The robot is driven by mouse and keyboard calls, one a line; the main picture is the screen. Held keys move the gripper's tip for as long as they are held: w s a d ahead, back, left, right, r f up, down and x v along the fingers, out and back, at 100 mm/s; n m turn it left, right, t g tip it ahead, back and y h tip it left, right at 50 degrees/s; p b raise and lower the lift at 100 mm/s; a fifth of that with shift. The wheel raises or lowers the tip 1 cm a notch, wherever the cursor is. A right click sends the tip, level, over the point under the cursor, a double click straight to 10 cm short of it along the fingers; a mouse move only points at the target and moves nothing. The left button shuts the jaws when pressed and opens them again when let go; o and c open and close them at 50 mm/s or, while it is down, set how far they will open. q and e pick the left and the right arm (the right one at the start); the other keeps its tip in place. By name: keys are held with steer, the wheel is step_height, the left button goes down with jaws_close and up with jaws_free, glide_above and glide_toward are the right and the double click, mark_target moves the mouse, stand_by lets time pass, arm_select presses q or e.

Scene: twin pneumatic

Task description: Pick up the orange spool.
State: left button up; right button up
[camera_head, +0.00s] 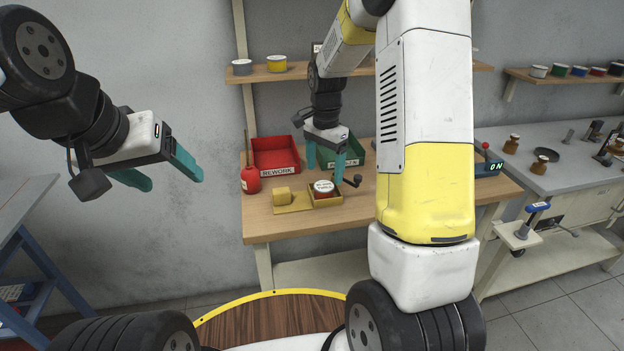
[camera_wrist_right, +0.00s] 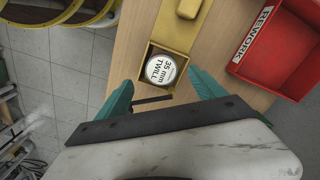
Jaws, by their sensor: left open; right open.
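A round spool (camera_head: 323,186) with a white top label sits in a small yellow box (camera_head: 328,202) on the wooden bench. Its side looks reddish, and I cannot tell whether it is orange. In the right wrist view the spool (camera_wrist_right: 161,70) reads "35 mm TWILL" and lies beyond the fingertips, inside the box (camera_wrist_right: 147,88). My right gripper (camera_head: 324,174) is open and empty above the spool, with a finger to either side in the picture. It also shows in the right wrist view (camera_wrist_right: 161,82). My left gripper (camera_head: 174,182) is open and empty, left of the bench.
A yellow block (camera_head: 283,194) stands on a yellow plate beside the box.

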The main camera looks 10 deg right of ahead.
mark_target(324, 186)
steer(key=f, duration=0.5)
steer(key=shift+w+d+f, duration=0.1)
steer(key=shift+w, duration=0.1)
steer(key=shift+c, duration=0.5)
steer(key=c, duration=1.5)
